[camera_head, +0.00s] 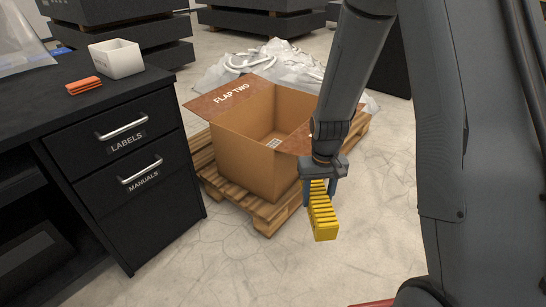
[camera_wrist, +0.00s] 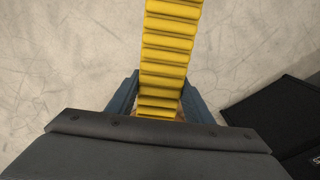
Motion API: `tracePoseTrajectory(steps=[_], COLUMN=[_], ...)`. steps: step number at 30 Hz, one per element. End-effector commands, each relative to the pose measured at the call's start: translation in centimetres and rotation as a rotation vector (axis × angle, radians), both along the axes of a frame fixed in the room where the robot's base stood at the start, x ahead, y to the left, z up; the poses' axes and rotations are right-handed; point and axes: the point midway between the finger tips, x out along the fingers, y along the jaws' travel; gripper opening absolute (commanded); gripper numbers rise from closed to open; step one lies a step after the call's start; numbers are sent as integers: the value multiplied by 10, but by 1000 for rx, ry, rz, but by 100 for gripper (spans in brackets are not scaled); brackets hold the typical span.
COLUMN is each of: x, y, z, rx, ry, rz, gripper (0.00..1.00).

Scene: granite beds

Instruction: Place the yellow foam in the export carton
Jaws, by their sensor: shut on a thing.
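The yellow foam (camera_head: 322,213) is a long ribbed strip held in my gripper (camera_head: 320,188), whose jaws are shut on it. It hangs in front of the carton, to the right of its near corner and outside it. In the wrist view the foam (camera_wrist: 167,50) runs up from between the fingers of my gripper (camera_wrist: 158,100). The export carton (camera_head: 246,150) is an open brown box. Its left flap reads FLAP TWO and is folded outward. Another flap on the right is partly hidden by my arm. The part of the carton's inside that shows holds a small pale patch.
The carton stands on a wooden pallet (camera_head: 262,215). A black desk (camera_head: 150,84) with drawers stands at the left, bearing a white bin (camera_head: 116,59) and an orange ribbed piece (camera_head: 83,86). Crumpled plastic sheeting (camera_head: 275,65) lies behind the carton. Pale floor (camera_head: 380,190) is open at the right.

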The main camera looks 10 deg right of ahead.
Motion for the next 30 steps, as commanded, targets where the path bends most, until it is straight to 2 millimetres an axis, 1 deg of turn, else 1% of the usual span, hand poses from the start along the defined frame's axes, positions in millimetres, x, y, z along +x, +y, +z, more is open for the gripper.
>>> tracePoseTrajectory(steps=[1, 30], x=[-5, -64], y=[1, -3], z=[20, 229], rx=[0, 0], ry=[0, 0], rz=[1, -4], gripper=[23, 23])
